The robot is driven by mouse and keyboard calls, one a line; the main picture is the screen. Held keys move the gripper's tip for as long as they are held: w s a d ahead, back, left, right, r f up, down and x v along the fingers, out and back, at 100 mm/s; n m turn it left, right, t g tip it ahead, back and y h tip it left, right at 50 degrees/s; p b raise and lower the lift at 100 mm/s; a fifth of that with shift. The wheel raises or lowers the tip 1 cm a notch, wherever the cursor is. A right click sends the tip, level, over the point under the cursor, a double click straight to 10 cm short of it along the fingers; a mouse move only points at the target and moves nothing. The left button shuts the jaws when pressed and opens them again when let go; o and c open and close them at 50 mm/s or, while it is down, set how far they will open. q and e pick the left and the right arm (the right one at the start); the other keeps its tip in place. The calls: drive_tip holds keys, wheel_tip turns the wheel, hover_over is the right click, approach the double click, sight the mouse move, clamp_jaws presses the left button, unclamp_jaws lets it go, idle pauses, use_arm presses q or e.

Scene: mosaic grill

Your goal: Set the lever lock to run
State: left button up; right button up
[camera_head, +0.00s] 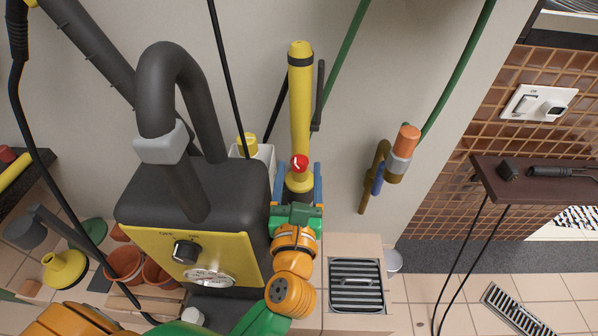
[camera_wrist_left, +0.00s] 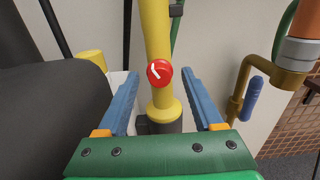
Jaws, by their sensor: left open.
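The lever lock looks to be a small round red knob (camera_head: 299,163) with a white mark, low on the yellow post (camera_head: 300,110). In the left wrist view the red knob (camera_wrist_left: 159,73) shows its white mark slanting to the upper left; I cannot read any run label. A dark lever handle (camera_head: 318,95) stands along the right side of the post. My left gripper (camera_head: 294,172) is open, its blue fingers either side of the post's lower part. In the left wrist view the left gripper (camera_wrist_left: 160,76) has the knob between its fingertips, with gaps on both sides. My right gripper is out of view.
A dark machine (camera_head: 250,195) with a yellow panel and thick hose stands close left of my left arm. A brass tap pipe (camera_head: 372,175) with a blue handle is on the wall at right. A floor drain grate (camera_head: 357,285) lies lower right. A brown shelf (camera_head: 540,180) is far right.

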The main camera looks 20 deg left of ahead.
use_arm(q)
drive_tip(key=c, duration=0.9)
clamp_jaws()
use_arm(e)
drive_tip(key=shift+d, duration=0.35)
